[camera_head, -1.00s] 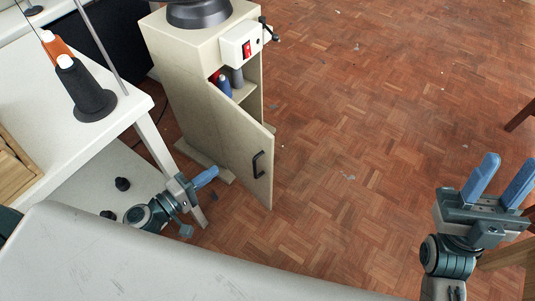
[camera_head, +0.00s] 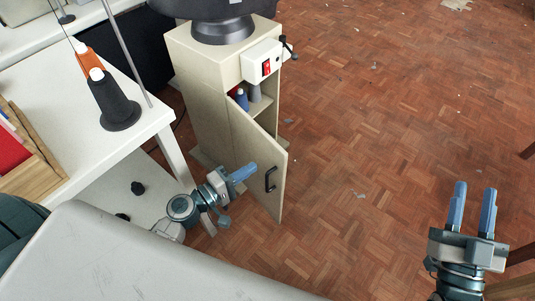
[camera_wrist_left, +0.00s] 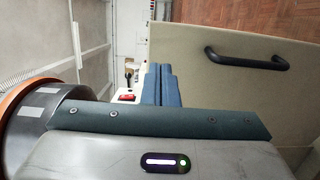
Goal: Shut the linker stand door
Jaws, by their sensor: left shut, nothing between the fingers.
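The linker stand (camera_head: 205,105) is a beige cabinet left of centre in the head view. Its door (camera_head: 255,143) stands open, with a dark handle (camera_head: 270,180) on the outer face. The door (camera_wrist_left: 225,75) and handle (camera_wrist_left: 247,59) also show in the left wrist view. My left gripper (camera_head: 250,170) is shut and empty, close to the door's outer face, left of the handle. Its fingers (camera_wrist_left: 161,84) overlap the door's edge in the wrist view; I cannot tell whether they touch. My right gripper (camera_head: 475,187) is open and empty over the floor at the lower right.
A blue spool (camera_head: 242,99) and other items sit inside the stand. A switch box (camera_head: 262,62) is on its upper front. A white table (camera_head: 65,120) with a black cone (camera_head: 118,105) stands at the left.

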